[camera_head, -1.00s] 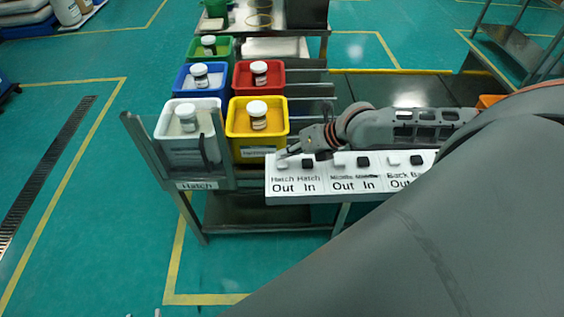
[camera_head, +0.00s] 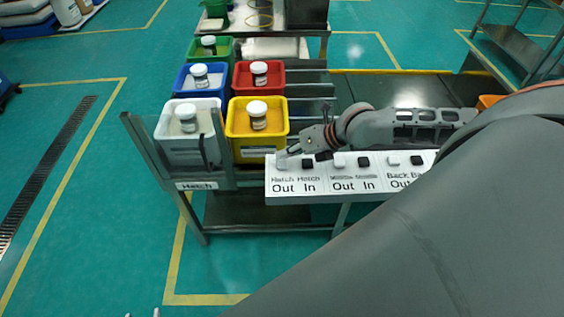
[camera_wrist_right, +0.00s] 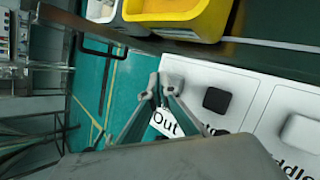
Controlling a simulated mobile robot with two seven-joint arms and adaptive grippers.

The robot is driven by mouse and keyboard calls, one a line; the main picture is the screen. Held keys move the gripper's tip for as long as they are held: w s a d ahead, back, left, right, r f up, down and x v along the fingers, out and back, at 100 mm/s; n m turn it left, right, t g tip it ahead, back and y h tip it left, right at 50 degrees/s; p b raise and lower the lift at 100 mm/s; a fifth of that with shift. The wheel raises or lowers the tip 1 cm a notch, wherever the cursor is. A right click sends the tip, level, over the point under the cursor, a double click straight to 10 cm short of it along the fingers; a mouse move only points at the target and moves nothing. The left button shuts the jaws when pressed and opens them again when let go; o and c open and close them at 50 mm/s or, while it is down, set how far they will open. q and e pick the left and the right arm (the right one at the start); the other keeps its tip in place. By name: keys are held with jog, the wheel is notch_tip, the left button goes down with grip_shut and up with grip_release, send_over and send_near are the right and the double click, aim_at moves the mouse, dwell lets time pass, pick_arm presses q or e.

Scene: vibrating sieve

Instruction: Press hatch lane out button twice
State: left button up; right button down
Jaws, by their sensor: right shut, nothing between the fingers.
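The white panel (camera_head: 330,187) has pairs of white and black buttons above printed labels. The white hatch lane out button (camera_head: 282,164) is at its left end, above "Hatch Out". The black hatch in button (camera_head: 308,163) is beside it. My right gripper (camera_head: 284,155) is shut and empty, with its tips right at the hatch out button; I cannot tell whether they touch it. In the right wrist view the tips are at the left side of that button (camera_wrist_right: 175,82). Two pale tips of my left gripper (camera_head: 143,313) stand apart at the bottom edge.
White (camera_head: 190,151), yellow (camera_head: 257,151), blue and red bins with lidded jars stand on the rack behind and left of the panel. A metal post with a "Hatch" sign (camera_head: 197,185) stands left of it. My right arm covers the lower right.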

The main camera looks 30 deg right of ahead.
jog(key=shift+f, duration=0.15)
jog(key=shift+f, duration=0.2)
